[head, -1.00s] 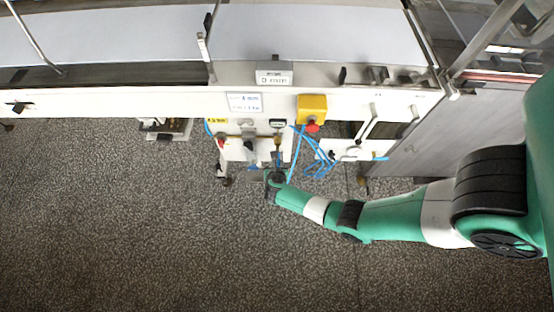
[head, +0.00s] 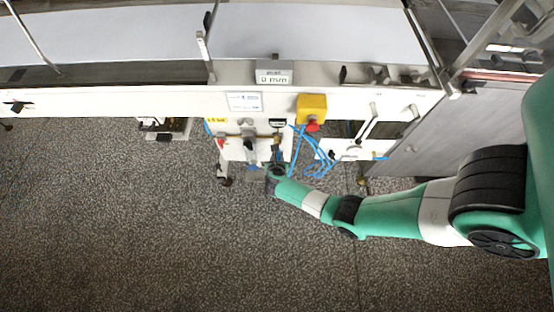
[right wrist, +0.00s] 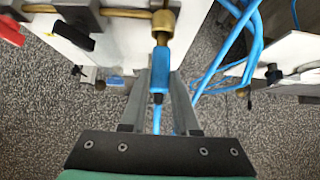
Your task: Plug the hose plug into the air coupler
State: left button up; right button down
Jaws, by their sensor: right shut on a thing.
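The hose plug (right wrist: 159,78) is blue with a thin metal tip and sits between the two fingers of my right gripper (right wrist: 160,82), which is shut on it. The blue hose trails back between the fingers. The brass air coupler (right wrist: 163,20) is straight ahead at the top of the right wrist view. The plug's tip lines up with the coupler's lower end; I cannot tell whether it is touching or inside. In the head view my right gripper (head: 276,168) is just below the machine's white valve panel, and the plug is too small to make out. My left gripper is not in view.
A white panel (head: 235,151) with a red handle and brass pipe is left of the coupler. Loose blue hoses (head: 322,163) hang to the right. A yellow box with a red button (head: 312,108) is above. The speckled floor (head: 120,230) is open.

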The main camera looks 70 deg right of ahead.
jog(key=shift+w+d, duration=0.2)
jog(key=shift+d, duration=0.5)
jog(key=c, duration=0.9)
grip_release()
jog(key=o, duration=0.3)
jog(key=shift+w+d, duration=0.1)
jog(key=shift+d, duration=0.05)
